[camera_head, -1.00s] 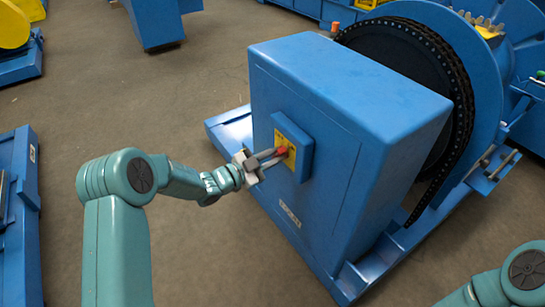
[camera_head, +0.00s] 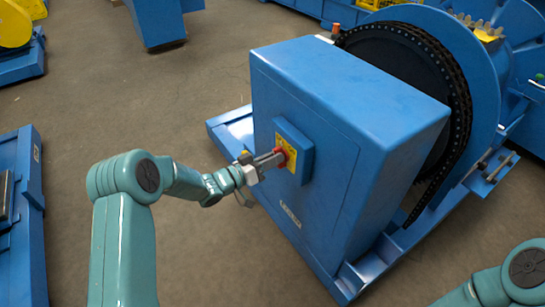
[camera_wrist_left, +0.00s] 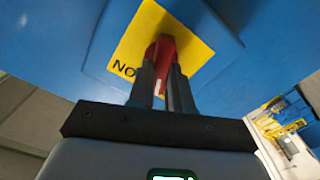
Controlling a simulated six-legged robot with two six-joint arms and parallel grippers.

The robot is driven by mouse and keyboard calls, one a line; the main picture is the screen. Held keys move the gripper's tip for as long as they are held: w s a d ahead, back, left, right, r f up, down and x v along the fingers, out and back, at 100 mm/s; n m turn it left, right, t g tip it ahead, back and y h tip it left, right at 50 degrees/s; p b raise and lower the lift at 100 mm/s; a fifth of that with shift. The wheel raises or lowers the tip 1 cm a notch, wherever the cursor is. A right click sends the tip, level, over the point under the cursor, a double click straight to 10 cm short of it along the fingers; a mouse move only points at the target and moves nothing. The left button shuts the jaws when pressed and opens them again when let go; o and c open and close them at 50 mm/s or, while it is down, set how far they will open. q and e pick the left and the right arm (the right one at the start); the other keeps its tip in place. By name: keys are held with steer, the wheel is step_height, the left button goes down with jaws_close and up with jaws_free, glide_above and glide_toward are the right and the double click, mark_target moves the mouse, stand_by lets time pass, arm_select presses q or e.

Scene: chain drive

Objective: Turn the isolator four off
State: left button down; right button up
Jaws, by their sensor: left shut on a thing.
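The isolator is a red handle on a yellow plate (camera_head: 288,147) set on a small blue box on the front of a large blue cabinet (camera_head: 335,105). My left gripper (camera_head: 272,160) is at the plate, shut on the red handle (camera_head: 281,154). In the left wrist view the red handle (camera_wrist_left: 162,52) stands between the two dark fingers of the left gripper (camera_wrist_left: 162,85). The yellow plate (camera_wrist_left: 140,40) there shows the letters "NO"; the rest of its lettering is hidden. Part of my right arm shows at the lower right; its gripper is out of view.
A large dark chain wheel (camera_head: 400,70) with a chain stands right behind the cabinet. A blue base frame (camera_head: 230,128) sticks out at the cabinet's foot. Other blue machines stand at the left edge and the back.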

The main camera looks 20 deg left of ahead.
arm_select(q)
steer(key=shift+f+n+p, duration=0.1)
steer(key=shift+n+p, duration=0.35)
steer(key=shift+n, duration=1.35)
steer(key=c, duration=1)
jaws_free()
steer(key=shift+c, duration=0.2)
steer(key=p+v, duration=0.2)
steer(key=v, duration=1.4)
steer(key=shift+a, duration=0.15)
steer(key=shift+s, duration=0.15)
